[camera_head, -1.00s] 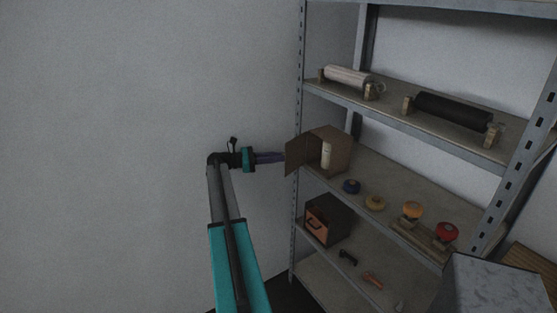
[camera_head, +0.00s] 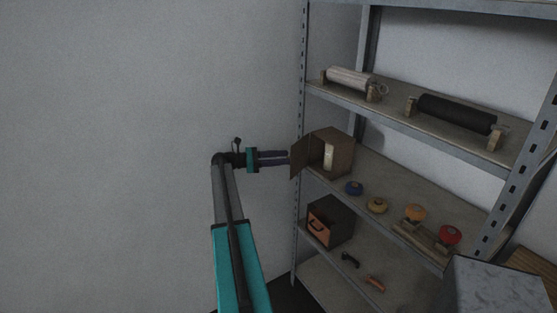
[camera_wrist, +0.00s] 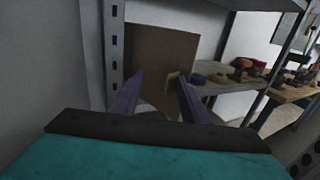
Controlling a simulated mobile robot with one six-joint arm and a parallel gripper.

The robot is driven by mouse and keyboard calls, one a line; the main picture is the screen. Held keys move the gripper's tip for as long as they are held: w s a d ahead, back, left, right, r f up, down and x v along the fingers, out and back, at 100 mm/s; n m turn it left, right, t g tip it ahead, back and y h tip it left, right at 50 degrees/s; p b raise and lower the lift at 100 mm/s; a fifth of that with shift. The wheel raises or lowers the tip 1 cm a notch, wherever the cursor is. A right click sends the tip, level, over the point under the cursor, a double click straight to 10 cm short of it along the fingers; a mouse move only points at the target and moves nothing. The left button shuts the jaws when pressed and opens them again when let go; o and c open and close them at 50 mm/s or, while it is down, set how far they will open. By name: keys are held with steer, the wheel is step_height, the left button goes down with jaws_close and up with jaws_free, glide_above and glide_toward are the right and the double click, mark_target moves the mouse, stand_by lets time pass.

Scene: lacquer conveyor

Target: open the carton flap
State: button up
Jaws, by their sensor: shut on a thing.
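The brown carton (camera_head: 338,152) stands on the middle shelf at its left end. Its flap (camera_head: 299,158) stands out from the open front, towards the left. A pale upright object shows inside the carton. My gripper (camera_head: 289,158) reaches in from the left, at the flap's outer edge. In the wrist view the flap (camera_wrist: 160,52) fills the middle, and a small tan tab (camera_wrist: 172,83) shows between the purple fingers, close to the right one. My gripper (camera_wrist: 160,88) is shut on the flap; the exact contact is hard to see.
The shelf's grey post (camera_head: 299,100) stands close behind the flap. Several tape rolls, including a blue one (camera_head: 354,187), sit right of the carton. A dark box (camera_head: 328,220) is on the shelf below. Rollers lie above. Left of the shelf is bare wall.

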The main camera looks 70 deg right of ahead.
mark_target(293, 153)
steer(key=shift+s+d+r, duration=0.15)
steer(key=shift+d+r, duration=0.2)
steer(key=shift+d, duration=0.15)
steer(key=shift+r, duration=0.15)
steer(key=shift+a+r+b, duration=0.1)
steer(key=shift+r+b, duration=0.35)
steer(key=shift+r, duration=0.1)
steer(key=a, duration=0.1)
steer(key=s+a+r+b, duration=0.1)
steer(key=a, duration=0.1)
steer(key=shift+s+a+r, duration=0.15)
steer(key=shift+a+r, duration=0.1)
steer(key=shift+r, duration=0.15)
steer(key=shift+s+a+r+b, duration=0.2)
steer(key=shift+s+a+b, duration=0.55)
steer(key=shift+a, duration=1.2)
steer(key=shift+s+a+r+b, duration=0.15)
steer(key=shift+s+a+b, duration=0.2)
steer(key=shift+s+a, duration=1.15)
steer(key=shift+s+a+r+b, duration=0.2)
steer(key=shift+s+a+b, duration=0.3)
steer(key=shift+a, duration=1.95)
steer(key=shift+w, duration=0.1)
